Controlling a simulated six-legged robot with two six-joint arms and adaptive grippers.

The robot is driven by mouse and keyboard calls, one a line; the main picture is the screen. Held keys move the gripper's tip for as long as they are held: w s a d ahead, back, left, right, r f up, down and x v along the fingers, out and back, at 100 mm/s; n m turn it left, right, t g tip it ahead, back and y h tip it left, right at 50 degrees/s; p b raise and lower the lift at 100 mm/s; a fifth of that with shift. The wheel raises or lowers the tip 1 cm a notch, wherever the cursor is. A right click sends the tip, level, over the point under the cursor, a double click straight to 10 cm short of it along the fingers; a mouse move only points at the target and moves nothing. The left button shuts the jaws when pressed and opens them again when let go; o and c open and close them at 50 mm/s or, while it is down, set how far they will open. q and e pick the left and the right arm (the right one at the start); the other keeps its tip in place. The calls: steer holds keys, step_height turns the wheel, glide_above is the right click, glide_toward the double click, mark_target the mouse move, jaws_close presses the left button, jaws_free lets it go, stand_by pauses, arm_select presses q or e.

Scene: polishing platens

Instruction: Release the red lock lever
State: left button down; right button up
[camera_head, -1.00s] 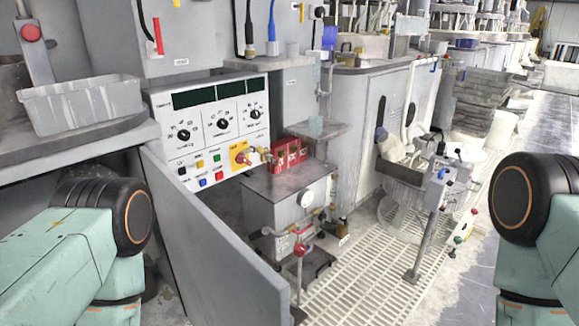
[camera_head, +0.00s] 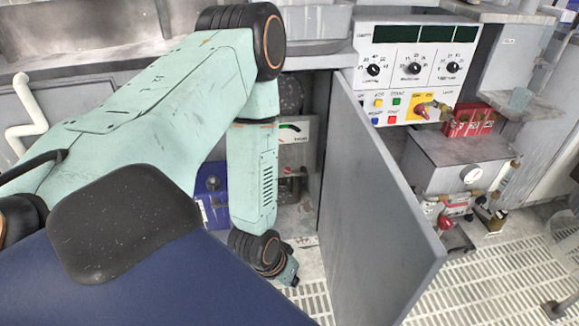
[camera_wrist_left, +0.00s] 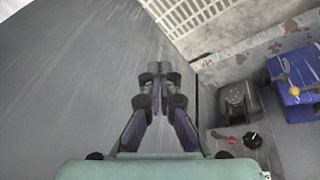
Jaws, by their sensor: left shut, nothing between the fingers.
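A small red lever (camera_wrist_left: 220,135) with a round black knob beside it shows in the left wrist view, right of the gripper, low inside the cabinet. I cannot tell if it is the lock lever. In the head view, other red parts are a knob on a yellow plate (camera_head: 425,110) on the control panel and a red valve handle (camera_head: 446,222) below. My left gripper (camera_head: 290,273) hangs low by the cabinet opening, left of the open grey door (camera_head: 375,200). Its fingers (camera_wrist_left: 158,72) are together and empty in the wrist view, apart from the lever. My right gripper is out of view.
The open grey door stands between my left arm and the control panel (camera_head: 412,65). A blue box (camera_wrist_left: 292,85) and a dark block (camera_wrist_left: 238,102) sit in the cabinet.

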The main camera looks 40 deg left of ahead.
mark_target(293, 171)
arm_select(q)
steer(key=w+a+r+m+t, duration=0.2)
steer(key=w+a+t, duration=0.1)
steer(key=w+a, duration=0.65)
steer(key=w+a+r+m+t+y, duration=0.1)
steer(key=w+a+r+m+t, duration=0.15)
steer(key=w+a+m, duration=0.45)
steer(key=w+a+r+m+t, duration=0.1)
steer(key=w+a+r+m, duration=0.3)
steer(key=a, duration=0.6)
steer(key=shift+m, duration=0.8)
steer(key=shift+s+a+f+b+x, duration=0.25)
steer(key=shift+a+f+b+x, duration=0.1)
steer(key=shift+b+x, duration=1.7)
steer(key=shift+s+a+f+b+x, duration=0.35)
steer(key=shift+b+x, duration=1.1)
steer(key=shift+x, duration=1.2)
steer(key=shift+s+a+f+b+x, duration=0.2)
steer(key=shift+a+f+b+x, duration=0.1)
steer(key=shift+b+x, duration=1.75)
steer(key=shift+w+f+p, duration=0.1)
steer(key=shift+f+p, duration=0.1)
steer(key=shift+p, duration=0.2)
